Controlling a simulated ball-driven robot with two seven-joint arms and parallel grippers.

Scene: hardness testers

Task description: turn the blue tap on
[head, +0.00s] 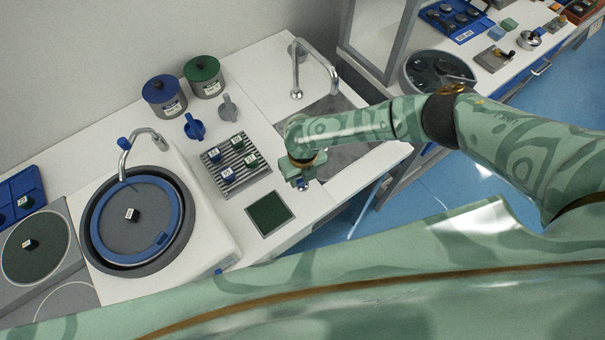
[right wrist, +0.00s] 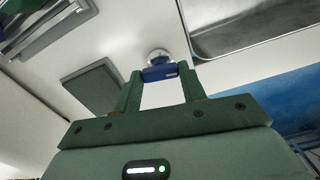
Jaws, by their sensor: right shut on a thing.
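My right gripper (head: 301,183) reaches down over the white counter, left of the sink's near end. In the right wrist view its two green fingers (right wrist: 160,76) are shut on a small blue block-like handle (right wrist: 160,73), which I take to be the blue tap. A round, shiny metal base (right wrist: 158,56) shows just behind the handle, at the counter. In the head view the gripper hides most of this tap. How far the handle is turned cannot be told. My left gripper is not in view.
A sink (head: 335,112) with a curved metal spout (head: 299,70) lies beside the gripper. To the left are a dark green pad (head: 269,214), a slatted rack (head: 232,163) with labelled cubes, a blue knob (head: 194,127) and a grey knob (head: 228,107). A round basin (head: 88,222) stands farther left.

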